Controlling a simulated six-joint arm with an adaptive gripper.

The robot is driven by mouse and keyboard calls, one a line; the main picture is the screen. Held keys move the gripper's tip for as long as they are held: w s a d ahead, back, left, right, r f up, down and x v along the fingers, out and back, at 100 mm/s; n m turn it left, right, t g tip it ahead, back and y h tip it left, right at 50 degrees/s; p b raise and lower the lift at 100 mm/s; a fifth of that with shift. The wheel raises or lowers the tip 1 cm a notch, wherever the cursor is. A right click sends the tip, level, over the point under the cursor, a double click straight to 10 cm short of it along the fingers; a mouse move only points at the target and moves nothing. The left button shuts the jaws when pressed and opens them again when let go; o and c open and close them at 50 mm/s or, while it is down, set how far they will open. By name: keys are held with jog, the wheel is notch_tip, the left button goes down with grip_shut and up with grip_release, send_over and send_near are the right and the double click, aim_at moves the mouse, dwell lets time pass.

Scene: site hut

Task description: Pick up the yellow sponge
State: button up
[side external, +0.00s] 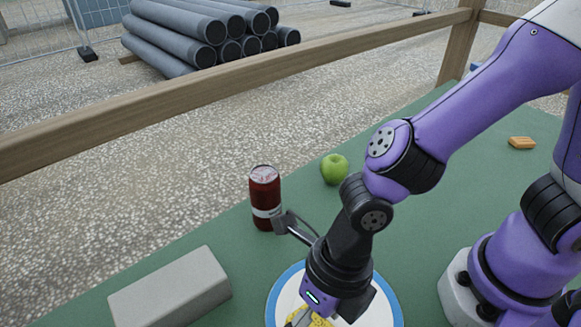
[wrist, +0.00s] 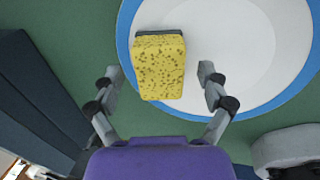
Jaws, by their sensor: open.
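The yellow sponge (wrist: 160,68) has dark pores and a dark layer along its far edge. In the wrist view it lies on a white plate with a blue rim (wrist: 124,40), near the rim. My gripper (wrist: 160,80) is open, with one finger on each side of the sponge and a gap to it on both sides. In the side view my gripper (side external: 308,318) points down over the plate (side external: 384,296). Only a small part of the sponge (side external: 322,321) shows there, and my gripper hides the rest. I cannot tell the exact height of the fingertips above the plate.
A dark red jar or can (side external: 265,190) and a green apple (side external: 334,169) stand behind the plate. A grey block (side external: 171,290) lies to the left. A small orange object (side external: 522,143) sits at the far right. A wooden rail (side external: 250,80) runs behind the green table.

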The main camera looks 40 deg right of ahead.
aim_at(317, 322)
jog(key=shift+f, duration=0.35)
jog(key=c, duration=1.1)
jog(key=v, duration=0.2)
jog(key=a+v, duration=0.1)
jog(key=v, duration=0.2)
jog(key=a+v, duration=0.1)
jog(key=v, duration=0.2)
jog(key=shift+r, duration=0.45)
jog(key=shift+d+m+h, duration=0.35)
jog(key=shift+m+h, duration=0.05)
jog(key=shift+m, duration=0.3)
jog(key=m+h, duration=0.1)
jog(key=d+m, duration=0.1)
jog(key=shift+d+f+m+h, duration=0.2)
jog(key=shift+f+m+h, duration=0.1)
jog(key=shift+f+h, duration=0.1)
jog(key=shift+m, duration=0.3)
notch_tip(317, 322, down, 8)
jog(key=shift+d+r, duration=0.1)
jog(key=shift+d, duration=0.05)
